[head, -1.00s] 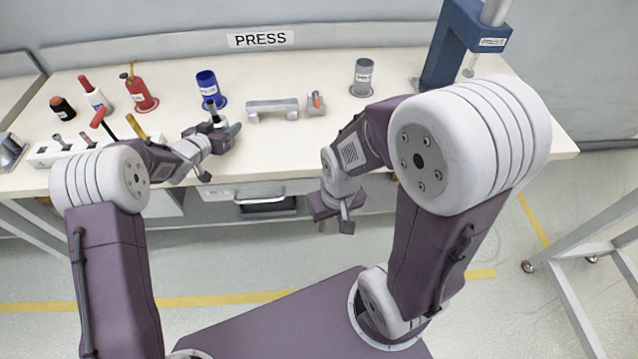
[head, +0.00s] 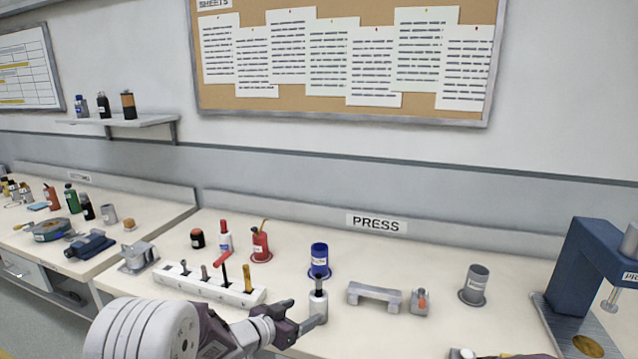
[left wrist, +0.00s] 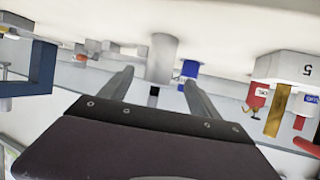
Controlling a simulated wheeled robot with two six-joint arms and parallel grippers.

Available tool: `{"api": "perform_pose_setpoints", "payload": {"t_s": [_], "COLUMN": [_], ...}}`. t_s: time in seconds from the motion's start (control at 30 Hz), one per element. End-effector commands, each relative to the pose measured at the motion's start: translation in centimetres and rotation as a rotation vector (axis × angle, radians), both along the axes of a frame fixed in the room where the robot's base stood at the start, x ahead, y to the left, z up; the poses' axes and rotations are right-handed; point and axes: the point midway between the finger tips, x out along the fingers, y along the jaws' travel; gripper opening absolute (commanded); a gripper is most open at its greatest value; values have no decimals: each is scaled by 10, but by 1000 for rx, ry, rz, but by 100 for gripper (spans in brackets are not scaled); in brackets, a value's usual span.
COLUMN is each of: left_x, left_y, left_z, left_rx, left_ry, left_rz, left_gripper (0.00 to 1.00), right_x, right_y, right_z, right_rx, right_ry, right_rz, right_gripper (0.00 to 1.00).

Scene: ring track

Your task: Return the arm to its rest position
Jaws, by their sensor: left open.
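My left gripper (head: 304,316) is open at the front of the press bench. In the left wrist view, turned upside down, the open fingers (left wrist: 158,80) show with that pale cylinder (left wrist: 163,52) in line with the gap. I cannot tell whether it is between the fingers or just beyond them. The left arm's white joint shows at the lower left of the head view. My right gripper is out of view.
A white tool block (head: 205,284) stands left of the gripper. Behind are a blue container (head: 319,262) and a red oil can (head: 260,245). To the right are a grey bracket (head: 374,297), a grey cup (head: 475,285) and the blue press (head: 590,270). A corkboard (head: 340,100) hangs above.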

Motion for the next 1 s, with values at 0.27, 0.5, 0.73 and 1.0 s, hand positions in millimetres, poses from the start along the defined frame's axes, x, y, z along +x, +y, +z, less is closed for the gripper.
{"api": "perform_pose_setpoints", "payload": {"t_s": [0.27,0.5,0.73,1.0], "left_x": [-3,-55,-172,-286], "left_y": [2,83,134,130], "left_z": [22,36,-41,-49], "left_rx": [-1,79,201,308], "left_ry": [-38,141,613,1055], "left_rz": [-2,374,602,573], "left_gripper": [72,72,72,72], "right_x": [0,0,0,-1], "right_y": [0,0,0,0], "right_z": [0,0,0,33], "right_rx": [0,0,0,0], "right_ry": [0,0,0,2], "right_rz": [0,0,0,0], "right_gripper": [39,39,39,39]}}
